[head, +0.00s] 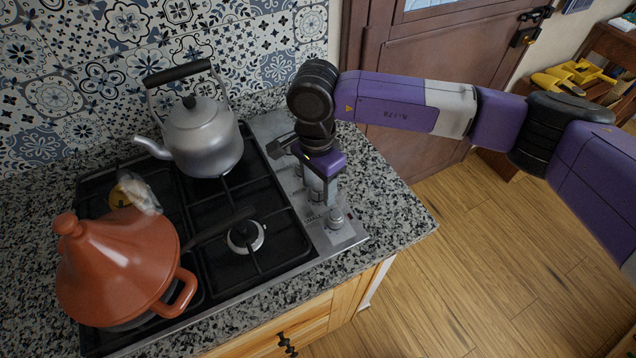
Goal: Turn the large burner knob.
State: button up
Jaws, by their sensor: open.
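The steel control panel (345,238) runs along the right side of the black gas hob. A round silver knob (335,217) stands upright near its front end. My gripper (321,194) points down over the middle of the panel, behind this front knob. It is open, and its fingers are hard to separate from the silver knobs around them. The panel's other knobs are partly hidden by the gripper and wrist.
A grey kettle (205,140) stands at the back of the hob, left of my wrist. A terracotta tagine (120,268) sits front left, beside a dark-handled pan or utensil (222,226). The front right burner (245,237) is bare. Granite counter (392,205) is clear to the right.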

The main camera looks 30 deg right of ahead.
grip_shut()
